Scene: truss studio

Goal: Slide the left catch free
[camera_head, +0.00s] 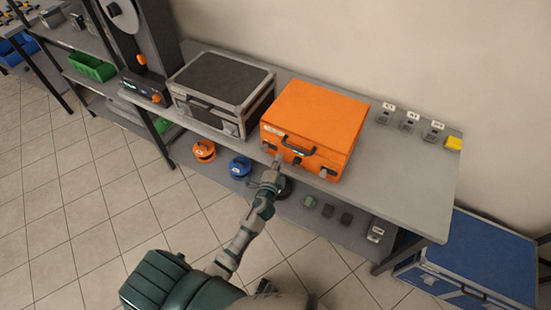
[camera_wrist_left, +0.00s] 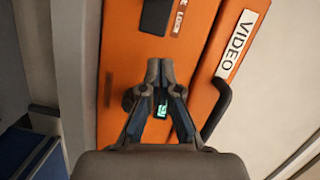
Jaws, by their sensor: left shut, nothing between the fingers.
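The orange case (camera_head: 315,120) stands shut on the grey bench, with a dark carrying handle (camera_head: 300,146) on its front. In the left wrist view the case front (camera_wrist_left: 205,30) fills the middle. A dark catch (camera_wrist_left: 156,15) with a "LOCK" label beside it shows at the top of that view. My left gripper (camera_head: 275,166) is at the left part of the case front. In the wrist view its fingertips (camera_wrist_left: 160,68) are shut and empty, below the dark catch and apart from it in the picture. A dark knob is partly hidden by the fingers. My right gripper is out of view.
A black-and-silver case (camera_head: 220,85) stands left of the orange one. Small labelled devices (camera_head: 409,122) and a yellow block (camera_head: 453,143) lie to the right. Orange and blue round items (camera_head: 240,166) sit on the lower shelf. A blue case (camera_head: 480,255) stands on the floor at right.

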